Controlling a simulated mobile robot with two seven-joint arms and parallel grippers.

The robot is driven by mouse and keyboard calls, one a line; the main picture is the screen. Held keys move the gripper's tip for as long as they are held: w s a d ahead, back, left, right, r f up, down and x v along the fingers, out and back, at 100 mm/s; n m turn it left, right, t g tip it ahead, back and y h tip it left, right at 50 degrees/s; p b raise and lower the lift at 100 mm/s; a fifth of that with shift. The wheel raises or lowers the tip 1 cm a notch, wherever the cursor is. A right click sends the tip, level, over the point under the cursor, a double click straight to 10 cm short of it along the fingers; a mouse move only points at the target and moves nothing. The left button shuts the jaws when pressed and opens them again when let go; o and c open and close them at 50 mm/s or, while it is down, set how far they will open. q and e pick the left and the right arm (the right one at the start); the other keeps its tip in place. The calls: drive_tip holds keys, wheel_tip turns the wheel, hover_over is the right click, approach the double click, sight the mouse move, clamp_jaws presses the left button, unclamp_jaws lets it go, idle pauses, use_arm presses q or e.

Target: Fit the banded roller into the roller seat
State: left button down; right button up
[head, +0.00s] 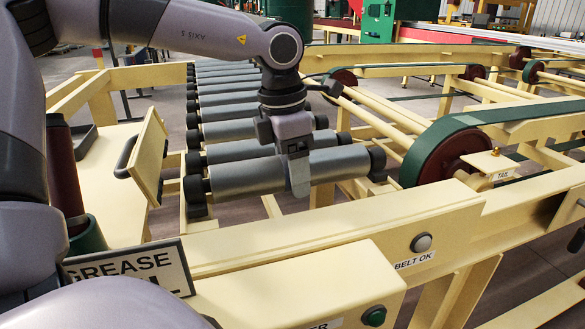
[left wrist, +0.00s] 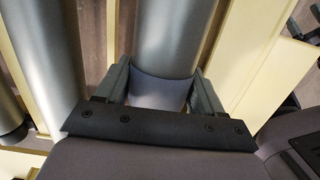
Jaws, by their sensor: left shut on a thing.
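My left gripper (head: 298,172) reaches down from above and is shut around the middle of a grey roller (head: 245,176) with black ends. This is the nearest roller of the row and seems to be the banded roller. In the left wrist view the two fingers of the gripper (left wrist: 160,88) lie on either side of the roller (left wrist: 170,40). The roller lies across the frame, its left end by a black block (head: 197,207) on the left rail. I cannot tell whether its ends rest in the seat or hang just above it. My right gripper is not in view.
Several similar rollers (head: 228,105) run back behind the held one, close by. A cream beam (head: 330,228) with a BELT OK label crosses in front. A green belt on a red pulley (head: 450,155) stands to the right. A hinged cream panel (head: 150,150) stands at left.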

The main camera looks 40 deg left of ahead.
use_arm(q)
drive_tip(key=shift+f+b, duration=0.85)
drive_tip(key=shift+b, duration=0.1)
idle(0.6)
drive_tip(key=shift+c, duration=0.3)
unclamp_jaws()
drive_tip(key=shift+s+f, duration=0.1)
drive_tip(key=shift+f, duration=0.05)
drive_tip(key=r, duration=0.5)
drive_tip(key=r+p, duration=0.1)
drive_tip(key=r, duration=0.1)
drive_tip(key=shift+s+a+r, duration=0.2)
drive_tip(key=shift+s, duration=0.1)
